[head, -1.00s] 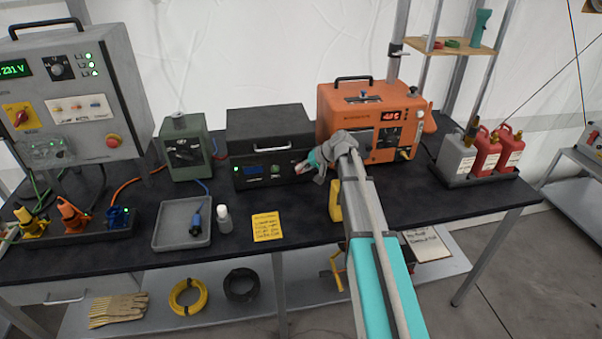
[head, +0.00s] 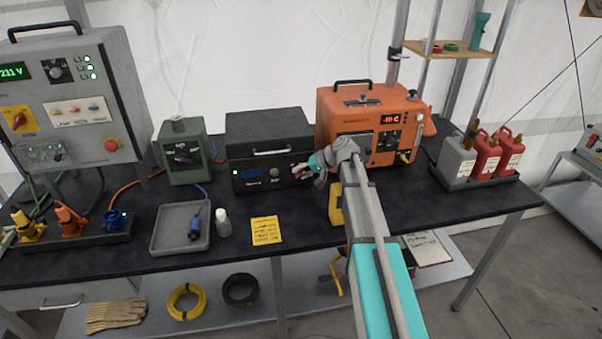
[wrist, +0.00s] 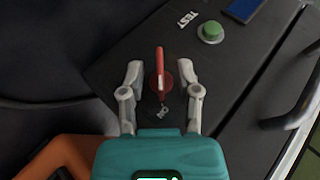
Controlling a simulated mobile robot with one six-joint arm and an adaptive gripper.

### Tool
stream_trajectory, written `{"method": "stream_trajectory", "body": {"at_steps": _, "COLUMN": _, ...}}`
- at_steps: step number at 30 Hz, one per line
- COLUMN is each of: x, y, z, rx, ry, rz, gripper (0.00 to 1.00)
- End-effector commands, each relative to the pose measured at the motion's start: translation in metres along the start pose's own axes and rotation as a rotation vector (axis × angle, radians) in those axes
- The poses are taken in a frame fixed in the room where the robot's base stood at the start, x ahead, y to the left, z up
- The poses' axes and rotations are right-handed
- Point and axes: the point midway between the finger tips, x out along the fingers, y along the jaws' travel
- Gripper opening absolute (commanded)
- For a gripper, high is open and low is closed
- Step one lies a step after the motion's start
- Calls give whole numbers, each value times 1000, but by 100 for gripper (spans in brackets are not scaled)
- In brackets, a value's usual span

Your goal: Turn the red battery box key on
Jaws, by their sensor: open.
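The black battery box (head: 270,130) stands on the dark table, left of the orange unit. In the wrist view its front panel (wrist: 235,75) carries the red key (wrist: 160,75), a long narrow lever on a red round base. The lever lies along the picture's vertical, pointing away from a small white marking (wrist: 164,112) that looks like ON or NO. My gripper (wrist: 160,76) is open, with one finger on each side of the key and a visible gap on both sides. In the head view my gripper (head: 302,169) is at the box's front right; the key is hard to make out there.
On the panel are a green button (wrist: 210,31) with a TEST label and a blue display (wrist: 244,9). A dark handle (wrist: 300,100) lies to the right. The orange unit (head: 365,125) stands close beside the gripper. A yellow note (head: 266,229) lies on the table in front.

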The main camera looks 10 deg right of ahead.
Motion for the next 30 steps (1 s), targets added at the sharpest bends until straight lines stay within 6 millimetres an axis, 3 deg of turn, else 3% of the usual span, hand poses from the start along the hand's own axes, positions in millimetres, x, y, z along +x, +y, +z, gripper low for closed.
{"method": "stream_trajectory", "body": {"at_steps": 8, "x": 0, "y": -1, "z": 3, "rx": -2, "ry": -3, "rz": 5, "gripper": 43}}
{"method": "stream_trajectory", "body": {"at_steps": 14, "x": -2, "y": -4, "z": 30, "rx": -17, "ry": -41, "rz": 61, "gripper": 43}}
{"method": "stream_trajectory", "body": {"at_steps": 23, "x": -19, "y": -8, "z": 125, "rx": -73, "ry": -175, "rz": 289, "gripper": 43}}
{"method": "stream_trajectory", "body": {"at_steps": 30, "x": -54, "y": -6, "z": 210, "rx": -121, "ry": -288, "rz": 533, "gripper": 43}}
